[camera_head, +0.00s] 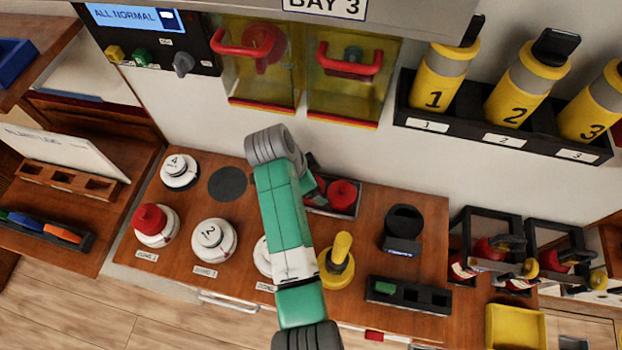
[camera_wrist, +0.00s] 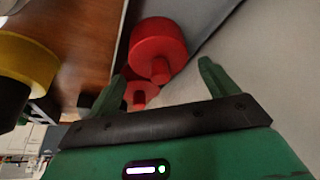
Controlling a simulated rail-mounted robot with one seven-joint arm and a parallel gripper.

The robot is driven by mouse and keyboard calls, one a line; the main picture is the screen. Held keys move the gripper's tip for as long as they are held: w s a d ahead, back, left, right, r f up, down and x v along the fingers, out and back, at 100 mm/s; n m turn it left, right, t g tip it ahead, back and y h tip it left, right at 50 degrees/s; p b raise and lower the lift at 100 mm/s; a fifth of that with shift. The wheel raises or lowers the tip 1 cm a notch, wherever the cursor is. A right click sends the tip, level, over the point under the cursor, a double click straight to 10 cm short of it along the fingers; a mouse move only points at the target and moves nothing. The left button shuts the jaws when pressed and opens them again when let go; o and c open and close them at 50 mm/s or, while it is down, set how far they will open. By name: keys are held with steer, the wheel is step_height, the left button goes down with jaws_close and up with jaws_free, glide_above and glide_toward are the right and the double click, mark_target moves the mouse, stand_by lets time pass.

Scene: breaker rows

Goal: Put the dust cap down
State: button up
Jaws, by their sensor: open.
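A red cap (camera_head: 341,193) with a knob sits in a dark open tray (camera_head: 345,212) at the back of the wooden bench. In the wrist view a large red cap (camera_wrist: 160,48) with a stubby knob shows just beyond and between my fingertips, with a smaller red piece (camera_wrist: 140,93) below it. My gripper (camera_head: 318,187) is at the tray, left of the red cap, partly hidden by my own arm. In the wrist view its two green fingers (camera_wrist: 158,78) are spread apart, with nothing clearly held. Another red cap (camera_head: 150,218) covers a white round unit at the left.
White round units (camera_head: 213,240) stand on the bench's left side, near a dark round pad (camera_head: 227,184). A yellow-handled piece (camera_head: 337,262), a black cup (camera_head: 404,222) and a slotted black tray (camera_head: 408,295) stand to the right. Numbered yellow cylinders (camera_head: 437,80) hang on the wall.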

steer(key=b+v, duration=0.1)
steer(key=v, duration=1)
steer(key=shift+a+r, duration=0.2)
steer(key=shift+r, duration=0.15)
